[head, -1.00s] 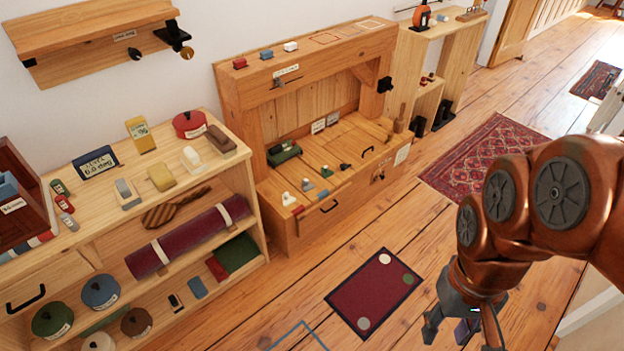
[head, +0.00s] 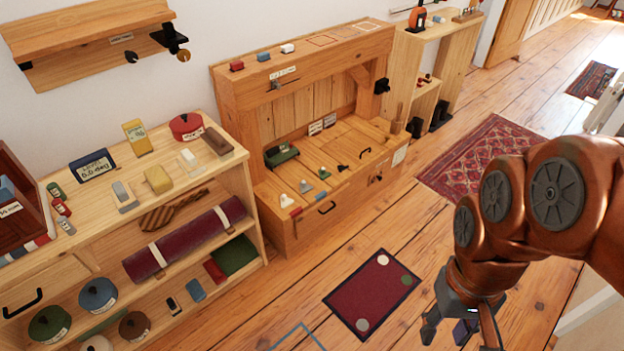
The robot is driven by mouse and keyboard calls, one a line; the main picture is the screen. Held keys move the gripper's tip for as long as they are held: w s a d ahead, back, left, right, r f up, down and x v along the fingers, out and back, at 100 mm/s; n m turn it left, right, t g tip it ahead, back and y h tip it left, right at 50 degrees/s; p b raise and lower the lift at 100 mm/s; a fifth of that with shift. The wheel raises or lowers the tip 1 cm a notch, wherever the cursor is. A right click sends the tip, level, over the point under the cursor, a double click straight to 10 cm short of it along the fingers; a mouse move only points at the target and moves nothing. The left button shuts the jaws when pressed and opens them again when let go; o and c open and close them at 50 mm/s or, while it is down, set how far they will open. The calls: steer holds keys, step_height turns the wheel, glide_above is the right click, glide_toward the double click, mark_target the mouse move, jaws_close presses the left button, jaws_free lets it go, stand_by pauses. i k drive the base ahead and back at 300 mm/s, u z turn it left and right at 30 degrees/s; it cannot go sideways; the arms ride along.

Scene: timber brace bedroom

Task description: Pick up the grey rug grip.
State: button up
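A small maroon rug with a dark border (head: 371,291) lies flat on the wooden floor. A pale grey disc (head: 362,324) sits at its near corner; it looks like the grey rug grip, though the label is not readable. A cream disc (head: 383,259) sits at the far corner and a green disc (head: 411,280) at the right corner. My gripper (head: 461,336) hangs to the right of the rug, pointing down, with its fingers apart. Nothing is seen held in it, but its tips are partly cut off by the lower edge.
A wooden shelf (head: 252,215) with boxes, lidded pots and a rolled maroon rug stands at left. A wooden bench (head: 290,240) with small blocks stands behind the rug. A patterned red rug (head: 480,160) lies further back. Bare floor surrounds the small rug; blue lines mark the floor in front.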

mark_target(304, 188)
steer(key=u, duration=0.55)
steer(key=k, duration=0.65)
steer(key=u, duration=1.05)
steer(key=i, duration=1.55)
steer(key=z, duration=0.85)
steer(key=i, duration=0.3)
steer(key=z, duration=0.25)
